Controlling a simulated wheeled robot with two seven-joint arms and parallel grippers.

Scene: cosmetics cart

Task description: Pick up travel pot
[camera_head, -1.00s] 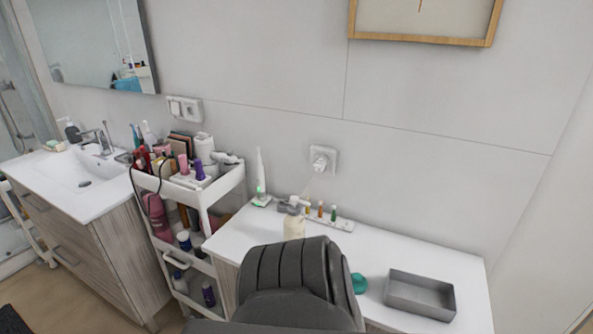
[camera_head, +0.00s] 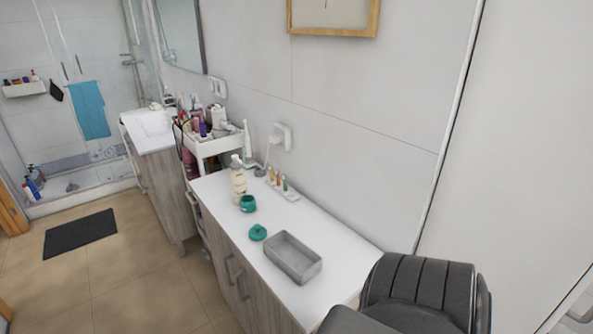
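The travel pot appears to be the small teal pot (camera_head: 248,204) standing on the white counter (camera_head: 213,186), close to the pump bottle. A teal lid (camera_head: 258,233) with a small knob lies on the counter just in front of it, apart from it. Neither of my grippers is in view, so I cannot see how they stand relative to the pot.
A pump bottle (camera_head: 238,182) stands behind the pot, and a grey open tray (camera_head: 291,261) lies to its right. A strip of small bottles (camera_head: 281,186) sits by the wall. A dark padded shape (camera_head: 418,292) covers the counter's right end.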

